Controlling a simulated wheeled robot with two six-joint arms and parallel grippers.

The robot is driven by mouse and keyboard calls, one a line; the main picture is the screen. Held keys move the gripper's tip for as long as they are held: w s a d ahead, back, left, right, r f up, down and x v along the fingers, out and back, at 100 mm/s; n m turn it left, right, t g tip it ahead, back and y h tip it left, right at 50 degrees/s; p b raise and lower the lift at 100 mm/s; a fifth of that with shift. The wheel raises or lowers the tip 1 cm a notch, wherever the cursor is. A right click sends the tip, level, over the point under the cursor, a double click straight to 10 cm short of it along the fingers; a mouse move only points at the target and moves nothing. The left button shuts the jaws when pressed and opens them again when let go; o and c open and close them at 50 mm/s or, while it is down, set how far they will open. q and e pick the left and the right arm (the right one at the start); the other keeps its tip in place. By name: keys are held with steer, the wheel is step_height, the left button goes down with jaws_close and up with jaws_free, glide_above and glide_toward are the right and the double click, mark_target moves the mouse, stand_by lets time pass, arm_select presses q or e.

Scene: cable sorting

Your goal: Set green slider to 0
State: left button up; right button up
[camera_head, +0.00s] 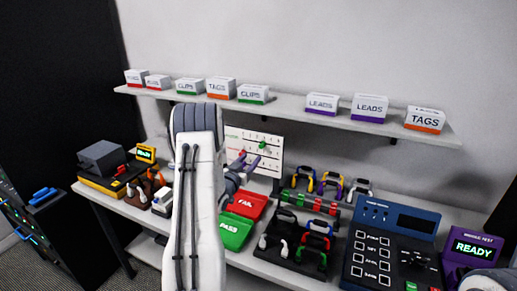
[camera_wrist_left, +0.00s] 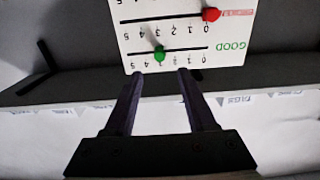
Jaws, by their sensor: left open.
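The white slider board (camera_head: 273,160) stands upright at the back of the table, partly hidden behind my left arm. The green slider (camera_head: 262,145) is on the track beside the word GOOD. In the left wrist view, which is upside down, the green slider (camera_wrist_left: 160,56) sits partway along its track, away from the 0 at the GOOD end. The red slider (camera_wrist_left: 211,14) is at the end of another track. My left gripper (camera_wrist_left: 160,74) is open and empty. Its fingertips point at the board, with the green slider between them in this view; contact is unclear. My right gripper is out of view.
A shelf (camera_head: 290,101) with labelled boxes runs above the board. A red FAIL tray (camera_head: 248,204) and green PASS tray (camera_head: 234,231) lie below the gripper. Coloured cables and connectors (camera_head: 297,240) and a blue keypad console (camera_head: 372,250) fill the right of the table.

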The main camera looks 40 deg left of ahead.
mark_target(261, 147)
arm_select(q)
steer(key=p+x, duration=0.2)
steer(key=x, duration=0.6)
steer(key=shift+p, duration=0.3)
jaws_close()
stand_by(1.0)
